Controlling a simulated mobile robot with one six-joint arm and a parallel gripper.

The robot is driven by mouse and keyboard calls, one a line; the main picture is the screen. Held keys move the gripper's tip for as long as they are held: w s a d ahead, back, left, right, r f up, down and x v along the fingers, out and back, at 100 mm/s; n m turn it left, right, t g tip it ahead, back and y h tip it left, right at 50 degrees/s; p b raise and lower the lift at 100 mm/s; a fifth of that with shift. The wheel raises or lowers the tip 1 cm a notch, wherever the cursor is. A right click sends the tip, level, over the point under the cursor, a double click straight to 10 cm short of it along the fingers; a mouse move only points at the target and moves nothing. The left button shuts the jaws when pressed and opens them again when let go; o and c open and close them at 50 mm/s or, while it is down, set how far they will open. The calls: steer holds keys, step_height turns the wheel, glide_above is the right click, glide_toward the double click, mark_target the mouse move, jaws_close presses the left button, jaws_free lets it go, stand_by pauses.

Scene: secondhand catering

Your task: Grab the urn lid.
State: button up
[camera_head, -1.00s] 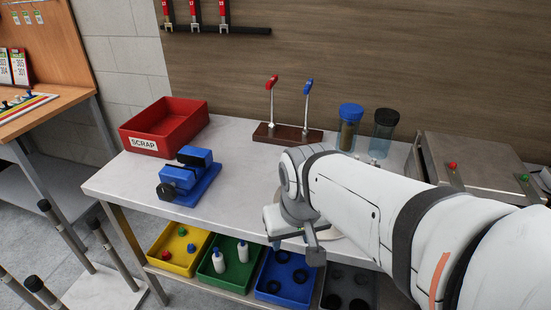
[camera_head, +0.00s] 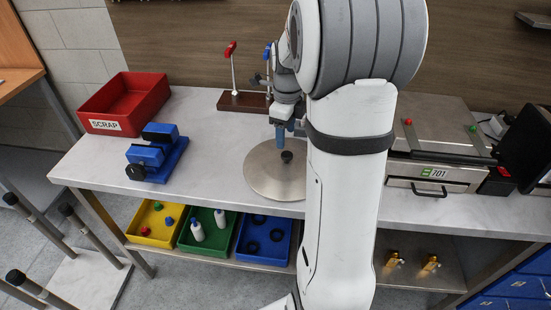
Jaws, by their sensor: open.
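The urn lid (camera_head: 262,180) is a round, flat metal disc with a black knob (camera_head: 287,156) at its middle. It lies on the grey worktop, near the front edge. My gripper (camera_head: 284,131) is open and empty, above and just behind the knob, apart from it as far as I can see. It points down. My arm stands in front and hides the right edge of the lid and part of the gripper.
A red SCRAP bin (camera_head: 125,103) and a blue vise (camera_head: 156,153) stand to the left. A wooden stand with red and blue levers (camera_head: 241,101) is behind the lid. A metal machine (camera_head: 437,170) stands to the right. Coloured trays (camera_head: 155,224) sit on the shelf below.

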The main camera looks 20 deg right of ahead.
mark_target(287, 154)
steer(key=shift+w+d+f+m, duration=0.2)
steer(key=shift+m, duration=0.1)
steer(key=shift+f, duration=0.35)
step_height(287, 154, down, 7)
steer(key=shift+w+d+r+p, duration=0.1)
steer(key=shift+d+p, duration=0.05)
steer(key=shift+p, duration=0.45)
steer(key=shift+c, duration=0.3)
jaws_close()
